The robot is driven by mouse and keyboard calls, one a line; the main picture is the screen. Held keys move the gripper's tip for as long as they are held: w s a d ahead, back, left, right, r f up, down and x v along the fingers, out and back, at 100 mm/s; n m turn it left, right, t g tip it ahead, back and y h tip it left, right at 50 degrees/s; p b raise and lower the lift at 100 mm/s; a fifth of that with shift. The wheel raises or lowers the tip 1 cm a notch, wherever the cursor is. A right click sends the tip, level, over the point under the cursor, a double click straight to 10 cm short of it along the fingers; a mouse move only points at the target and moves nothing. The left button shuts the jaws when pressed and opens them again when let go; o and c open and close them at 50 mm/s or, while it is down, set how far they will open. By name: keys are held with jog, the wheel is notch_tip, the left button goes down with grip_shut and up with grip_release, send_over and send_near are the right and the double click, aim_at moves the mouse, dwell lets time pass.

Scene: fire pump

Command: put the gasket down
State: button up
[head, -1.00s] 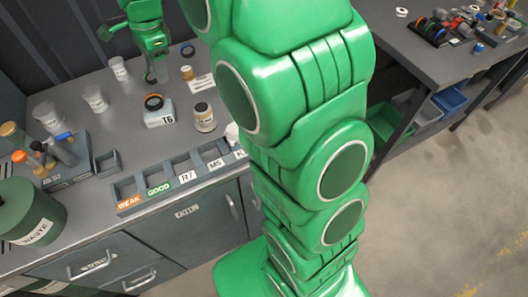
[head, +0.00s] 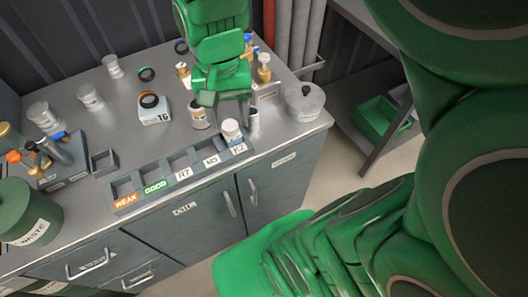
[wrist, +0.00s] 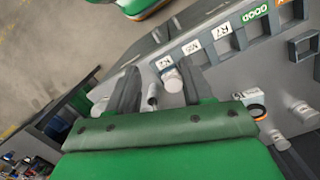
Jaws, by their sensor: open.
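Several small rings lie on the bench, and I cannot tell for sure which is the gasket. A black ring with a green edge (head: 146,73) lies flat at the back, beside a white cup. An orange and black ring (head: 149,99) rests on the white block marked T6 (head: 155,115); it also shows in the wrist view (wrist: 256,111). A dark ring (head: 181,46) lies farther back. My gripper (head: 228,100) is open and appears empty above the bench's right part, away from these rings. In the wrist view its fingers (wrist: 158,68) are spread, with a white-lidded jar (wrist: 172,80) beyond them.
A sorting tray (head: 168,171) with labelled compartments runs along the bench front; the white-lidded jar (head: 232,131) stands at its right end. A brown-topped jar (head: 200,116) is near my gripper. A lidded metal pot (head: 305,101) stands right. A waste bin (head: 28,211) is at left.

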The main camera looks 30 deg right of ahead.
jog(key=s+d+f+n, duration=0.1)
jog(key=s+n, duration=0.3)
jog(key=s, duration=0.6)
jog(key=shift+s+d+f, duration=0.15)
jog(key=shift+d+f, duration=0.25)
jog(key=shift+d, duration=0.2)
jog(key=shift+o, duration=0.5)
